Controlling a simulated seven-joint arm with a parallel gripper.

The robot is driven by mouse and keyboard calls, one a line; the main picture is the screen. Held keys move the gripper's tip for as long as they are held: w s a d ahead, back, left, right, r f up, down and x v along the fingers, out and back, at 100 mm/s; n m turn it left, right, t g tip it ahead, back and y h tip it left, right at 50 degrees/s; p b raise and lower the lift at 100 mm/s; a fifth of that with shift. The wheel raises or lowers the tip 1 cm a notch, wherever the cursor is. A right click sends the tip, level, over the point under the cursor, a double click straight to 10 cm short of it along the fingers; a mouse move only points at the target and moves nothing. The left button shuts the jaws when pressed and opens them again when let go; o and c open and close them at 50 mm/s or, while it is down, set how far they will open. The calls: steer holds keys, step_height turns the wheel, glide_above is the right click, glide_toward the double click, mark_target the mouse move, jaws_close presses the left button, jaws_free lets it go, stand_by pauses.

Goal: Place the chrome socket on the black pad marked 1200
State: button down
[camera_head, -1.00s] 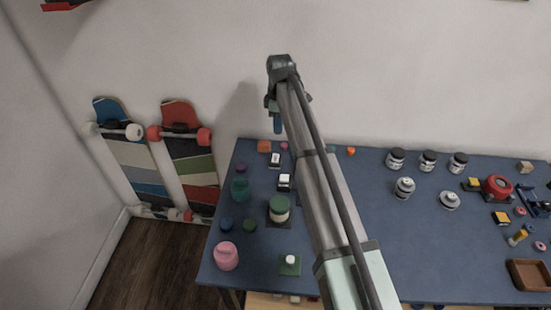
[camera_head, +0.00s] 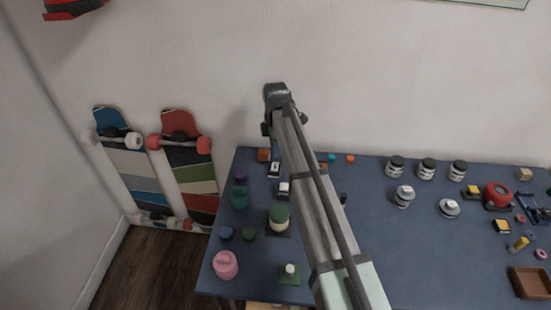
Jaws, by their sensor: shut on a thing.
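My gripper (camera_head: 275,146) is at the far end of my arm, pointing down over the back left of the blue table. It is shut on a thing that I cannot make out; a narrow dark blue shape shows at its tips. I cannot pick out the chrome socket. Two small black pieces with white labels, one at the back (camera_head: 273,170) and one nearer (camera_head: 283,188), lie just below the gripper in the picture. Their markings are too small to read, so I cannot tell which pad is marked 1200. My arm hides part of the table.
Several white jars (camera_head: 427,168) stand at the back right. A brown tray (camera_head: 531,282) lies front right. Skateboards (camera_head: 187,160) lean against the wall.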

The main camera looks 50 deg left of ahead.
steer(key=shift+f, duration=2.45)
steer(key=c, duration=0.8)
jaws_free()
steer(key=shift+f, duration=0.1)
step_height(320, 180, up, 12)
steer(key=shift+r, duration=0.15)
